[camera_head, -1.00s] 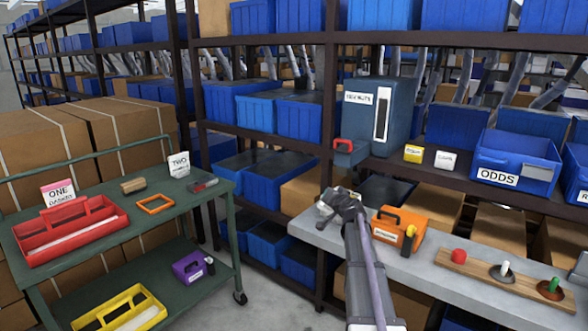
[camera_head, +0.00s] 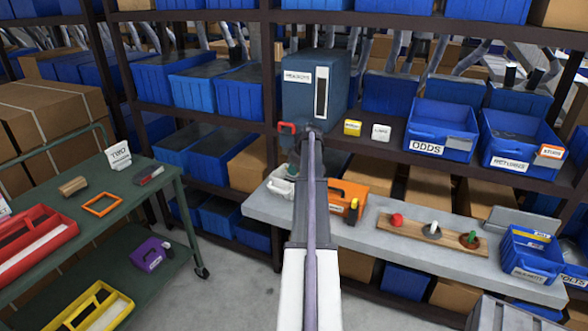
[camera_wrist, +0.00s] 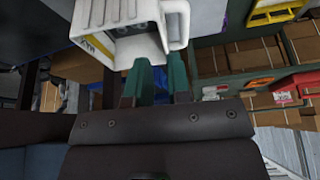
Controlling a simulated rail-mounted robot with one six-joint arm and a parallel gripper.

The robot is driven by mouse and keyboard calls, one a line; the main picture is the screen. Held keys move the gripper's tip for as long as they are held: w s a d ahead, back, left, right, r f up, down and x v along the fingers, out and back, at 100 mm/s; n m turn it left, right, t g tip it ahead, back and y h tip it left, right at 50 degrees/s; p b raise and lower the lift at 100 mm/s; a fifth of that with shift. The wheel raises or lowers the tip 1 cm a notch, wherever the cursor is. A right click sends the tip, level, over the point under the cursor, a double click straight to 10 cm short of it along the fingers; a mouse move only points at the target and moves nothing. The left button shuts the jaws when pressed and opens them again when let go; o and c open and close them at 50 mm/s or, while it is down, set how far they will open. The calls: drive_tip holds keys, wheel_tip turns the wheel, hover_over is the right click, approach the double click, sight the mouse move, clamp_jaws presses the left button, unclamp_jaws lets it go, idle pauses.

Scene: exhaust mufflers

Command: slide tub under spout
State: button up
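The white tub (camera_head: 281,187) sits at the left end of the grey bench, below the nut dispenser. In the wrist view the tub (camera_wrist: 125,30), with a partly readable label and a side handle (camera_wrist: 178,22), is just beyond my fingertips. My gripper (camera_wrist: 160,75) shows two green fingers with a gap between them, close to the handle's end; I cannot tell whether they touch it. In the head view my arm mostly hides the gripper. The red spout (camera_head: 286,127) juts from the lower left of the blue-grey dispenser (camera_head: 308,85) on the shelf.
An orange box (camera_head: 349,196) stands right of my arm on the bench (camera_head: 400,245). A board with coloured knobs (camera_head: 450,238) lies farther right. Yellow and white blocks and blue bins, including ODDS (camera_head: 440,128), line the shelf. A green cart (camera_head: 130,215) is at left.

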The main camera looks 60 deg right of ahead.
drive_tip(key=b, duration=0.9)
hover_over(286, 197)
wheel_tip(286, 197, down, 9)
drive_tip(key=shift+d+f, duration=0.15)
drive_tip(key=shift+f, duration=0.05)
drive_tip(key=shift+r, duration=0.1)
drive_tip(key=shift+c, duration=0.2)
clamp_jaws()
drive_tip(key=shift+o, duration=1.8)
unclamp_jaws()
